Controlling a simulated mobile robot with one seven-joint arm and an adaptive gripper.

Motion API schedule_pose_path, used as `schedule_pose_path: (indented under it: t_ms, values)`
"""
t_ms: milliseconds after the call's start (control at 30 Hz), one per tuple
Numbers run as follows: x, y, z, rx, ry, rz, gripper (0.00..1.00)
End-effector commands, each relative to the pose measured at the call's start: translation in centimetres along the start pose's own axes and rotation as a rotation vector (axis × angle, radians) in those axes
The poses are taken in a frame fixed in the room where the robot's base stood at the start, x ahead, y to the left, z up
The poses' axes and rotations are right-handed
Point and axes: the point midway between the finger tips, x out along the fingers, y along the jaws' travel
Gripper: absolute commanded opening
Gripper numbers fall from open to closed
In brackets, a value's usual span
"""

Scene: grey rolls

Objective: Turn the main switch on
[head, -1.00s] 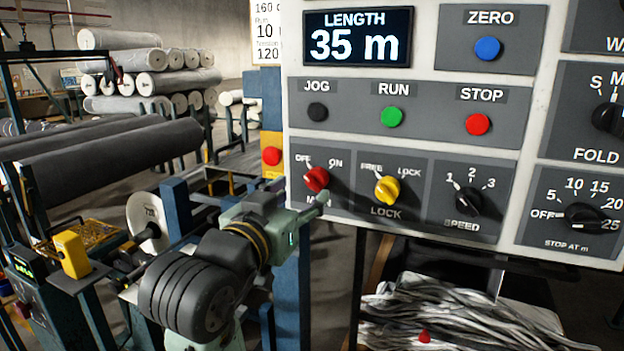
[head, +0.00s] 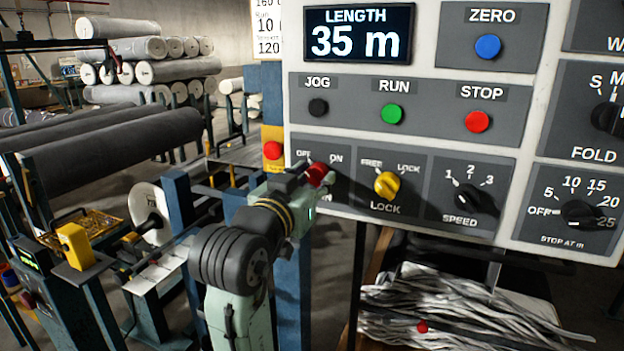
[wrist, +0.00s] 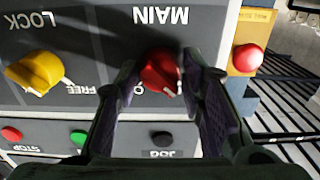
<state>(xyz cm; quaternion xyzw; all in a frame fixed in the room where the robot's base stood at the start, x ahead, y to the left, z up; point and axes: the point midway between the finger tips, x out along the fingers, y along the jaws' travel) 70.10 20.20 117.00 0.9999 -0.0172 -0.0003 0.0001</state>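The main switch is a red knob (head: 317,173) on the grey panel, between the OFF and ON marks. In the wrist view, where the panel appears upside down, the red knob (wrist: 159,72) sits below the word MAIN. Its white pointer line slants to the lower right there, toward the OFF side. My gripper (head: 306,182) is at the knob in the head view and partly covers the labels around it. In the wrist view my gripper (wrist: 160,68) is open, one finger on each side of the knob, with narrow gaps visible; contact cannot be told.
The yellow LOCK knob (head: 387,185) is close to the right of the switch. The JOG (head: 318,107), RUN (head: 391,113) and STOP (head: 477,121) buttons are above. A red button on a yellow box (head: 272,150) stands just left of the panel.

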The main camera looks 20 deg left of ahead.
Motion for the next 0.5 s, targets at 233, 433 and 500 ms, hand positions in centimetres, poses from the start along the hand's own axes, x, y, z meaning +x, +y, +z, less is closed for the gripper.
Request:
schedule_pose_path:
  t_ms: [233,433,500]
  values:
    - [-0.02,-0.01,-0.02,0.000,0.000,0.000,0.17]
    - [-0.02,-0.01,-0.02,0.000,0.000,0.000,0.04]
    - [-0.02,-0.01,-0.02,0.001,0.000,0.000,0.03]
